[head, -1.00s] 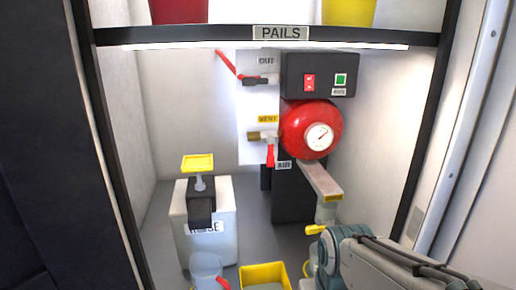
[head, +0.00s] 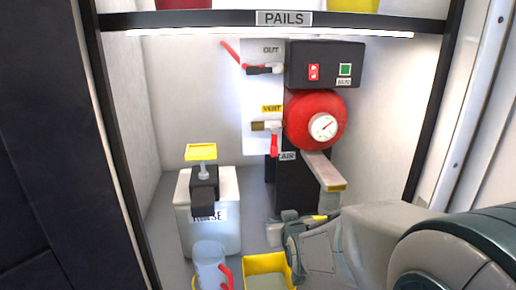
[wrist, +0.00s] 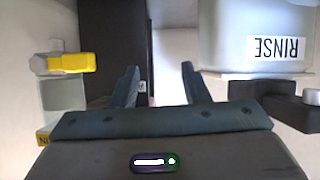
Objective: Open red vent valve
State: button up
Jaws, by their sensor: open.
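The red vent valve handle (head: 274,145) hangs straight down from a brass fitting (head: 262,126) beneath the yellow VENT label (head: 272,109) in the head view. It sits left of the round red tank (head: 315,118) with its gauge. My gripper (wrist: 160,84) is open and empty in the wrist view, its two dark fingers spread apart. In the head view my arm reaches in from the lower right, and the gripper end is low in front of the cabinet, below the valve and apart from it. The vent handle is not visible in the wrist view.
A white RINSE container (head: 228,225) with a yellow-topped pump stands left. A clear jug (head: 209,265) with a red handle and a yellow bin (head: 266,264) are low in front. A sloping metal arm (head: 326,172) juts out below the tank. A red-handled OUT valve (head: 232,54) is above.

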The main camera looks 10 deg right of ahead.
jog(key=w+r+t, duration=0.3)
jog(key=r+t, duration=0.1)
jog(key=t, duration=0.6)
send_near(275, 148)
jog(key=shift+m, duration=0.3)
jog(key=p+x, duration=0.3)
jog(key=x, duration=0.7)
jog(key=shift+w+r, duration=0.1)
jog(key=shift+w, duration=0.3)
grip_shut()
